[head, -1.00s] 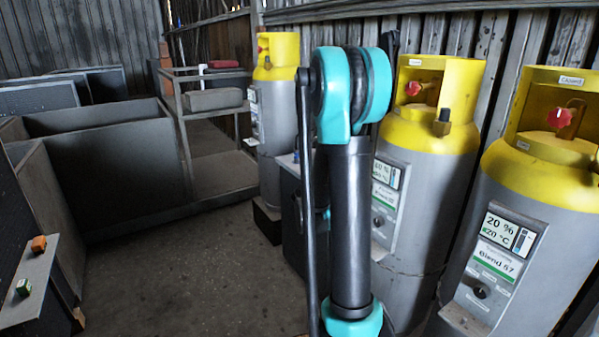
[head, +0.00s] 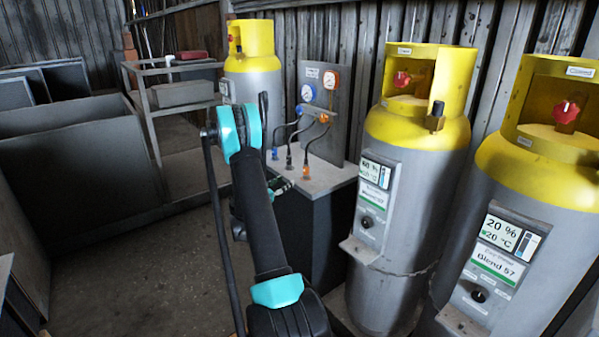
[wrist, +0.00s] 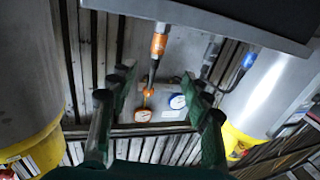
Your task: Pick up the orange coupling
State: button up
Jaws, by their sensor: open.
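The orange coupling (head: 306,172) stands upright on the light top of a dark cabinet, with a black hose running from it to a panel with gauges. It also shows in the wrist view (wrist: 159,44), above centre, beyond my fingertips and roughly between their lines. My gripper (wrist: 158,76) is open, its green fingers apart with nothing held. In the head view my gripper (head: 282,187) is at the cabinet's near left edge, left of and close to the orange coupling, partly hidden by my arm.
A blue coupling (head: 275,153) and a dark coupling (head: 289,162) stand beside it on the cabinet top (head: 328,178). The gauge panel (head: 328,110) rises behind. Gas cylinders stand right (head: 415,150) and behind left (head: 255,60). Floor to the left is clear.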

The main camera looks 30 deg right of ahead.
aim_at(304, 170)
jog(key=x, duration=1.6)
jog(key=shift+s+d, duration=0.15)
grip_shut()
